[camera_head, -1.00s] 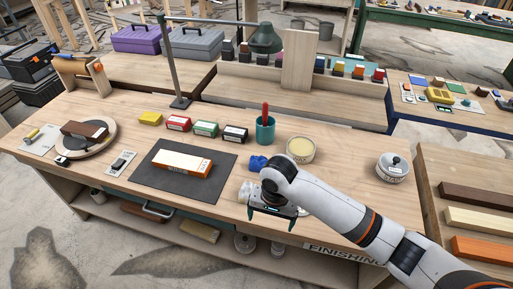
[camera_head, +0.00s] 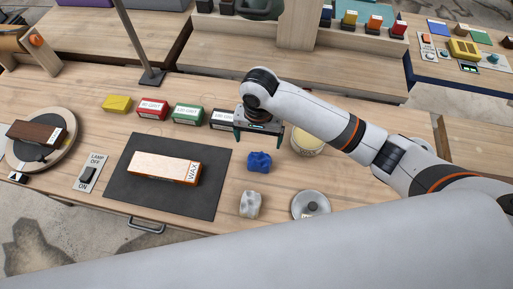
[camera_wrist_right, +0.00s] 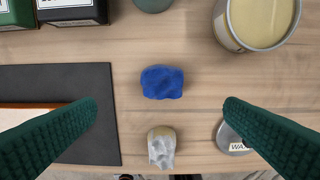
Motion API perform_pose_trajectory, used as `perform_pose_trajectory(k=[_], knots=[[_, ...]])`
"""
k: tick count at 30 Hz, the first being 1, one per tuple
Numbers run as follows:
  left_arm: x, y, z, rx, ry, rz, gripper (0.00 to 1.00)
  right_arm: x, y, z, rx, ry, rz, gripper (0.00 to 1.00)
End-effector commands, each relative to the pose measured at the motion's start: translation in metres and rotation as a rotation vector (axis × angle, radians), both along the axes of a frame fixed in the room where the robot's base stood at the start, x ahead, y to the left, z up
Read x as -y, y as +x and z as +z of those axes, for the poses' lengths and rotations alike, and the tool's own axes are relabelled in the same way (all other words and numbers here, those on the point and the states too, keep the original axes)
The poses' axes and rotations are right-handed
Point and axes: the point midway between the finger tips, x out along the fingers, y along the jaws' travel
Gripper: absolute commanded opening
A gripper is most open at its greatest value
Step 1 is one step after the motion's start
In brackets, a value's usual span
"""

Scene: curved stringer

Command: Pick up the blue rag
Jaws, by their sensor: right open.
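The blue rag (camera_head: 259,162) lies crumpled on the workbench, right of the dark mat. In the right wrist view the blue rag (camera_wrist_right: 162,82) sits near the middle, between and beyond the two green fingers. My right gripper (camera_head: 256,140) is open and empty, above the bench and behind the rag in the head view. Its fingers (camera_wrist_right: 160,108) are wide apart in the wrist view and do not touch the rag. My left gripper does not show.
A whitish rag (camera_head: 250,204) and a round lid (camera_head: 311,206) lie in front of the blue rag. An open wax tin (camera_head: 307,141) stands to its right. Grit boxes (camera_head: 187,114) stand behind left. The dark mat (camera_head: 125,190) bears a wax-labelled block.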

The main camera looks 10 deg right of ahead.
Motion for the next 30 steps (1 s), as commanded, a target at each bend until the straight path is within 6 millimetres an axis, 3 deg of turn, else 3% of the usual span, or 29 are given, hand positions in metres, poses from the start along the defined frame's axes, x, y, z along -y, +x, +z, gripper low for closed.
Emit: perform_pose_trajectory(k=[9,17,25,30], knots=[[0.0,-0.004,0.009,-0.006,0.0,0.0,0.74,0.001,-0.001,-0.051,-0.003,-0.003,-0.001,0.92],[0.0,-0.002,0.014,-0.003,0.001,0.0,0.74,0.001,0.0,-0.071,-0.002,-0.002,-0.001,0.92],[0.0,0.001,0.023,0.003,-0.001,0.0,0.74,0.003,0.0,-0.11,-0.002,-0.002,0.0,0.92],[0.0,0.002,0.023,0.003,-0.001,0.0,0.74,0.003,0.001,-0.117,0.0,-0.001,0.0,0.92]])
